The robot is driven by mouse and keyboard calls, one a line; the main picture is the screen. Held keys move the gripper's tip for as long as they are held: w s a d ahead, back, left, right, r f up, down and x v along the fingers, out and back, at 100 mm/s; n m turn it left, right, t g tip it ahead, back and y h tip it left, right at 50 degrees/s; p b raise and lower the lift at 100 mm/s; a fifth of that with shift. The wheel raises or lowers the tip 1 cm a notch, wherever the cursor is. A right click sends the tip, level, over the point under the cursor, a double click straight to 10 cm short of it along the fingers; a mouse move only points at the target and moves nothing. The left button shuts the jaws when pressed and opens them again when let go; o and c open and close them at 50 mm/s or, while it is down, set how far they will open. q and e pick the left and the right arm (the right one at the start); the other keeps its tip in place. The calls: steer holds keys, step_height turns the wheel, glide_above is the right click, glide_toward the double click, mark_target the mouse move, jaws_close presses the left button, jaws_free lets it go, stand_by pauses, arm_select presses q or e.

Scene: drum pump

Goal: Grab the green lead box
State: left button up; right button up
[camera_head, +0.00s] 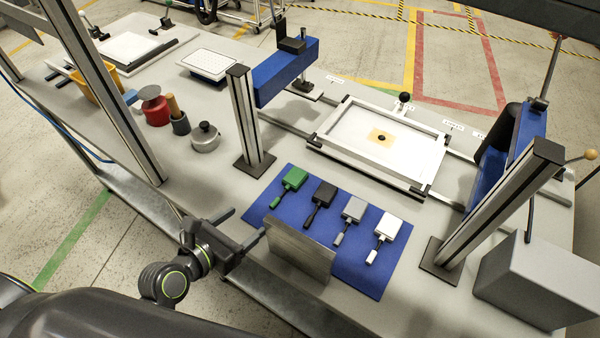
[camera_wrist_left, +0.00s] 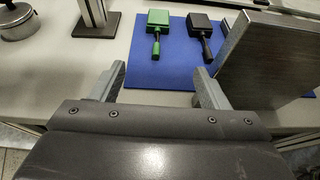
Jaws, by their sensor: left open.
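The green lead box (camera_head: 294,178) lies at the left end of a blue mat (camera_head: 358,272), its handle toward the table's front edge. It also shows in the left wrist view (camera_wrist_left: 158,18), ahead of the fingers and slightly left of centre on the mat. My left gripper (camera_head: 248,226) is open and empty at the front edge, short of the box and apart from it. Its two fingers show in the left wrist view (camera_wrist_left: 157,88) with a gap between them. My right gripper is not in view.
Black (camera_head: 324,193), grey (camera_head: 353,209) and white (camera_head: 389,226) boxes lie right of the green one. An upright metal plate (camera_head: 300,250) stands close right of my left gripper. An upright post (camera_head: 246,118) stands behind the mat's left end. A lidded pot (camera_head: 205,137) stands farther left.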

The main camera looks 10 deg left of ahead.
arm_select(q)
glide_toward(285, 188)
steer(key=x, duration=0.2)
steer(key=shift+w+d+f, duration=0.1)
steer(key=shift+d+f, duration=0.15)
steer(key=shift+d, duration=0.05)
steer(key=shift+w+d+f+p, duration=0.1)
steer(key=shift+w+f+p, duration=0.05)
steer(key=shift+w+p, duration=0.15)
steer(key=shift+w+d+f, duration=0.1)
steer(key=shift+w, duration=0.15)
steer(key=x, duration=0.4)
steer(key=shift+w, duration=0.55)
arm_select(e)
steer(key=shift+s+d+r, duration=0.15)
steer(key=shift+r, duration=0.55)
arm_select(q)
steer(key=shift+c, duration=0.7)
steer(key=c, duration=0.9)
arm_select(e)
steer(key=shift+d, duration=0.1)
